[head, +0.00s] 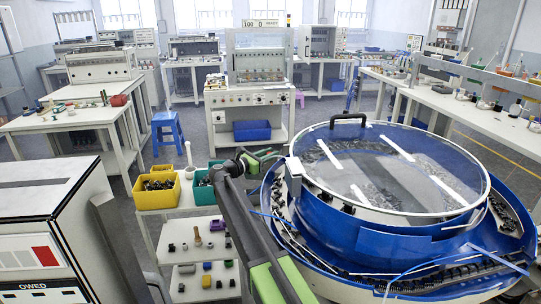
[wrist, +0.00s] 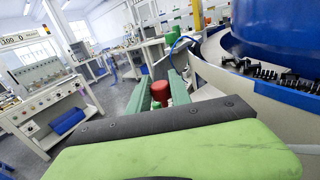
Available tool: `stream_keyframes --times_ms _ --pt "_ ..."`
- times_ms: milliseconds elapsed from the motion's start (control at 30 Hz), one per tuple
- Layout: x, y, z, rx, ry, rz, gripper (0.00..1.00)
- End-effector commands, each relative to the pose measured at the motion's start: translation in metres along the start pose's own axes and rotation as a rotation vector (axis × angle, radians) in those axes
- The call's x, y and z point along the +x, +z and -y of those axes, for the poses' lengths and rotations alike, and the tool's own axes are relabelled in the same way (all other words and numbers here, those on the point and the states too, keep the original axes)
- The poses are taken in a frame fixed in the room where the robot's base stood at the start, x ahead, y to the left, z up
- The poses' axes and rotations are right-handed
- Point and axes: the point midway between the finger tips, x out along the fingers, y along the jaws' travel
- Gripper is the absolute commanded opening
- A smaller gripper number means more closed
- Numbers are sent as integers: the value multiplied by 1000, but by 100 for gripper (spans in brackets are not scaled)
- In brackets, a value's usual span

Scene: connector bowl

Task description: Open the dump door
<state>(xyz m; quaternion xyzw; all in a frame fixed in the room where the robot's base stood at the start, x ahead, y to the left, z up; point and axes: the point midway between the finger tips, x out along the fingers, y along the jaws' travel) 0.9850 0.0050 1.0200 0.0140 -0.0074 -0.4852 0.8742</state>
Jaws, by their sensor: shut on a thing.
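The large blue bowl (head: 385,240) with a clear round lid stands at the right in the head view, and part of its blue side (wrist: 285,35) shows in the wrist view. My gripper (head: 266,160) is at the left side of the bowl, beyond its rim. In the wrist view my gripper's two green fingers (wrist: 161,84) are closed around a red knob (wrist: 160,92). The knob is hidden behind my gripper in the head view. I cannot make out the dump door itself or whether it is open.
A yellow bin (head: 157,191) and a green bin (head: 204,187) stand on a small shelf cart left of my arm. A white cabinet (head: 40,240) is at the front left. Benches line the room, with open floor around the blue stool (head: 170,130).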

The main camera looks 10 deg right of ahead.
Motion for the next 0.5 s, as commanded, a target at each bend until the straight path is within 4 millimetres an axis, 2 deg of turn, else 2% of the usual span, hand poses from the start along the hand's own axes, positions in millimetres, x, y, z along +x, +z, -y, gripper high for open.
stream_keyframes --times_ms 33,200,500 --pt "-1 14 -1 1 1 0 0" --pt "-1 42 -2 1 1 0 0" --pt "-1 42 -2 1 2 0 0"
